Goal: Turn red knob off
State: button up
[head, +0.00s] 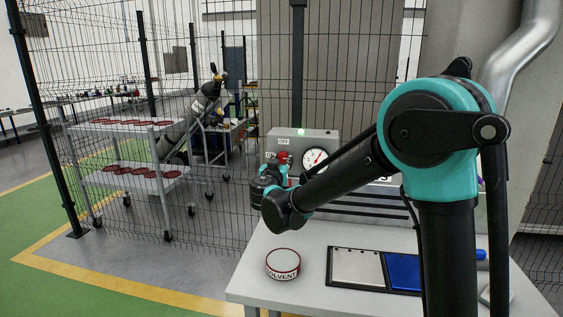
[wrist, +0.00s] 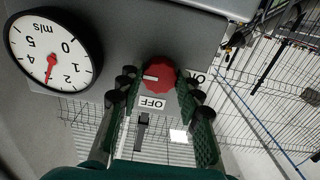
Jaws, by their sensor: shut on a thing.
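The red knob (wrist: 160,73) sits on the grey control box, between the two fingers of my gripper (wrist: 158,80), which is shut on it. A white mark on the knob points left in the wrist view. The OFF label (wrist: 152,103) is below the knob there, and the ON label (wrist: 198,77) is to its right, partly cut off by a finger. In the head view the red knob (head: 283,156) shows just above my gripper (head: 272,172), on the front of the control box (head: 332,141), with my wrist hiding part of the box.
A round gauge (head: 315,159) is right of the knob, its red needle near 2 in the wrist view. A solvent tin (head: 283,264) and a tray with a blue panel (head: 403,271) lie on the table. Wire fencing stands behind.

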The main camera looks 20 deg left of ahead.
jog(key=n, duration=0.4)
jog(key=shift+n, duration=0.4)
jog(key=n, duration=0.4)
jog(key=shift+n, duration=0.3)
jog(key=n, duration=0.4)
jog(key=shift+r+n, duration=0.1)
jog(key=shift+n, duration=2)
jog(key=o, duration=1.2)
jog(key=shift+c, duration=0.2)
